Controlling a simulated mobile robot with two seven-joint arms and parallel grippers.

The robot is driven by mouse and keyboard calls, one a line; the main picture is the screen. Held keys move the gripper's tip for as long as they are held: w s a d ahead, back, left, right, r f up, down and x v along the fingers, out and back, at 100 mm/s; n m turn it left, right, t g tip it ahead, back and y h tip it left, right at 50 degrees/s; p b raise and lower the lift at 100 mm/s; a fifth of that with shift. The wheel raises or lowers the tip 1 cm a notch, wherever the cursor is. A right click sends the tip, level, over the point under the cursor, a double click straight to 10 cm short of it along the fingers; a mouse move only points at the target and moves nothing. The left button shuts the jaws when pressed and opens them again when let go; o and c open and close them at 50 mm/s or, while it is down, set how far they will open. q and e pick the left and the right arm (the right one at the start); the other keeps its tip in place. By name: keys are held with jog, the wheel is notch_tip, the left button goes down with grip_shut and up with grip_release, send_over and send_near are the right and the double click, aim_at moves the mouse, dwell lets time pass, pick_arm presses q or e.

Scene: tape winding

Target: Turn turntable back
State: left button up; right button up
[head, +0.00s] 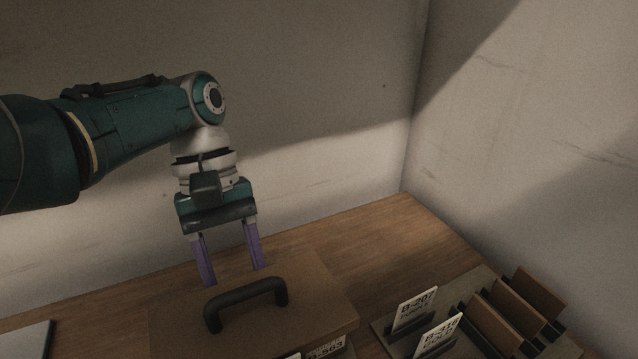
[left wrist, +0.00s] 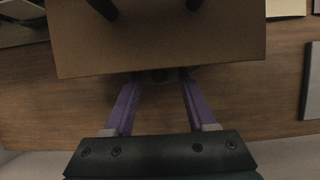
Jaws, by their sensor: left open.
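A brown box-like block (head: 315,295) with a black arched handle (head: 245,293) on top sits on the wooden table. It also shows in the left wrist view (left wrist: 160,45). A small dark rounded part (left wrist: 157,76) peeks out under its edge there; I cannot tell if it is the turntable, which is otherwise hidden. My left gripper (head: 233,274), with purple fingers, is open and points down behind the block's far edge. In the left wrist view (left wrist: 162,88) its fingers reach toward that edge with nothing between them; contact is unclear. My right gripper is not in view.
At the right, a grey tray (head: 378,328) holds white label cards (head: 413,309) and brown upright pieces (head: 540,292) in slots. A grey flat item (head: 27,341) lies at the lower left. Walls stand behind and right. Bare table (head: 400,235) lies right of the block.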

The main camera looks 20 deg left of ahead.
pick_arm(q)
grip_shut()
dwell(0.4)
dwell(1.0)
